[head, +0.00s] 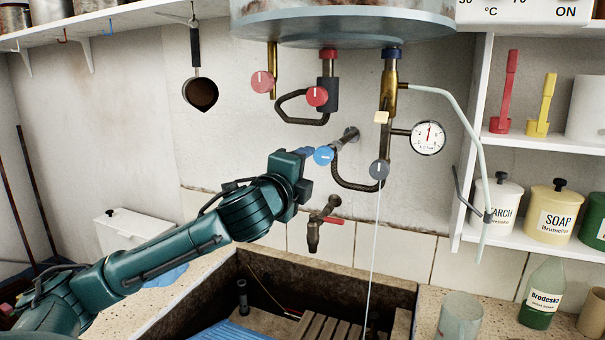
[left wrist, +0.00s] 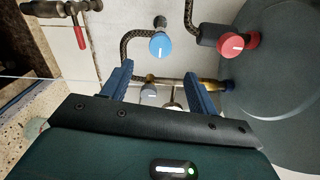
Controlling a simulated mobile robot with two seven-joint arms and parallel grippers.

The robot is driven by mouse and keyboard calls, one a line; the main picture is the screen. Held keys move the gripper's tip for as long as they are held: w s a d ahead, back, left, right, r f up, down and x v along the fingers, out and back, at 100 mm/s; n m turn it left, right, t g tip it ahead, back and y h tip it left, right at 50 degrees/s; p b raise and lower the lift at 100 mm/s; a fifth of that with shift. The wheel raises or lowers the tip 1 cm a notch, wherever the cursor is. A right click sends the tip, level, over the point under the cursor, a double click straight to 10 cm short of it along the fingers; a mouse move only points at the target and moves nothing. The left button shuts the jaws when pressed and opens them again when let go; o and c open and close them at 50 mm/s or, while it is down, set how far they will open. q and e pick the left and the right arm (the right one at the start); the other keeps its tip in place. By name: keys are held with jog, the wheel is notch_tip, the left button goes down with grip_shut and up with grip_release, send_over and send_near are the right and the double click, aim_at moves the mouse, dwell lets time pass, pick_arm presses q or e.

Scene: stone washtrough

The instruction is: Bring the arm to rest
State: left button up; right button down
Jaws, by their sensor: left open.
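My left arm reaches in from the left in the head view, over the stone washtrough (head: 185,298). My left gripper (head: 305,153) is at wall height, close beside the round blue knob (head: 324,155) in the picture. In the left wrist view the two blue fingers (left wrist: 160,84) stand wide apart with nothing held between them. The blue knob (left wrist: 161,45) shows beyond the fingertips, and a grey knob (left wrist: 149,92) shows between the fingers, farther back. My right gripper is not in view.
A boiler (head: 345,22) hangs above, with red knobs (head: 317,96), pipes and a gauge (head: 428,137). A tap (head: 314,236) sits below my gripper. Shelves at right hold a soap canister (head: 555,212); a green bottle (head: 541,292) and glass (head: 460,317) stand on the right ledge.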

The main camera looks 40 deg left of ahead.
pick_arm(q)
jog(key=shift+f, duration=0.1)
jog(key=s+d+f+n+g+h, duration=0.15)
jog(key=d+f, duration=0.25)
jog(key=f, duration=0.5)
jog(key=d+f+n+g+h, duration=0.15)
jog(key=d+f, duration=0.25)
jog(key=f, duration=0.5)
jog(key=s+d+f+n+g+h, duration=0.15)
jog(key=d+f, duration=0.25)
jog(key=f, duration=0.5)
jog(key=s+d+f+n+g+h, duration=0.1)
jog(key=s+d+f+n, duration=0.2)
jog(key=s+f, duration=0.3)
jog(key=s+d+f+n, duration=0.3)
jog(key=s+d+f, duration=0.1)
jog(key=s+f, duration=0.3)
jog(key=s+d+f+n+g+h, duration=0.1)
jog(key=s+d+f+n, duration=0.2)
jog(key=s+f, duration=0.4)
jog(key=shift+d+n+g+h, duration=0.25)
jog(key=shift+n+g+h, duration=0.1)
jog(key=shift+c, duration=0.3)
